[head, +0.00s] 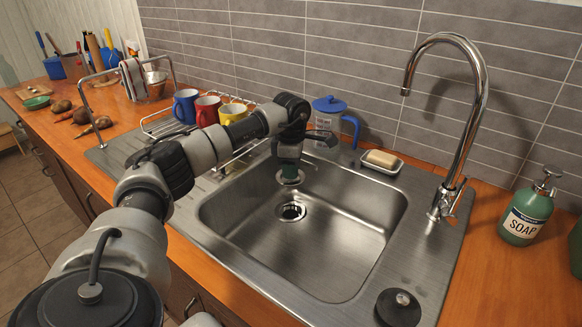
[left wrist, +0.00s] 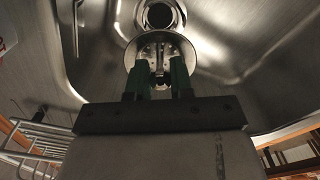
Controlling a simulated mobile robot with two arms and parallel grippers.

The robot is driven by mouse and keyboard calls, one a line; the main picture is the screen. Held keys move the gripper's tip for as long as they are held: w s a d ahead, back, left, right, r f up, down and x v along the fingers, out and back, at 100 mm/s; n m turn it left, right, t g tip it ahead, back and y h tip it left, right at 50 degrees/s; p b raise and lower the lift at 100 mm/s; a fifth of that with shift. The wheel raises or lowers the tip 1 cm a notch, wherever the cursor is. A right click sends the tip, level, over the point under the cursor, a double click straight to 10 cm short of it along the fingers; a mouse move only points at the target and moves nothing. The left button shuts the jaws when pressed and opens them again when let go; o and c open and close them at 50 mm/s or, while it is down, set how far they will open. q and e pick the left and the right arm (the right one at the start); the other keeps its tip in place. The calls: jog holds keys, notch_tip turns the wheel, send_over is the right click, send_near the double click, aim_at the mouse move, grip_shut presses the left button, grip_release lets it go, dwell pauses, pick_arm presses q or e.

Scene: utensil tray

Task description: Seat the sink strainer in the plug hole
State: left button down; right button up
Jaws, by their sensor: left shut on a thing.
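The metal sink strainer (head: 291,180) is held over the sink basin, above and slightly behind the plug hole (head: 291,211) in the head view. My left gripper (head: 289,168) points down and is shut on the strainer's middle. In the left wrist view the green fingertips (left wrist: 161,80) grip the round strainer (left wrist: 133,52), whose rim spreads around them. My right gripper is not in view.
The steel sink (head: 340,250) is otherwise empty. A tall tap (head: 470,130) and soap dish (head: 382,163) stand behind it. A black plug (head: 398,307) lies on the front right rim. A rack with mugs (head: 207,110) stands left; a soap bottle (head: 526,215) stands right.

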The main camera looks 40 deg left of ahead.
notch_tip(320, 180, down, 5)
jog(key=b, duration=0.4)
pick_arm(q)
notch_tip(320, 180, down, 8)
jog(key=shift+f+b, duration=0.1)
jog(key=shift+b, duration=0.5)
jog(key=shift+f+b, duration=0.35)
jog(key=shift+f, duration=0.9)
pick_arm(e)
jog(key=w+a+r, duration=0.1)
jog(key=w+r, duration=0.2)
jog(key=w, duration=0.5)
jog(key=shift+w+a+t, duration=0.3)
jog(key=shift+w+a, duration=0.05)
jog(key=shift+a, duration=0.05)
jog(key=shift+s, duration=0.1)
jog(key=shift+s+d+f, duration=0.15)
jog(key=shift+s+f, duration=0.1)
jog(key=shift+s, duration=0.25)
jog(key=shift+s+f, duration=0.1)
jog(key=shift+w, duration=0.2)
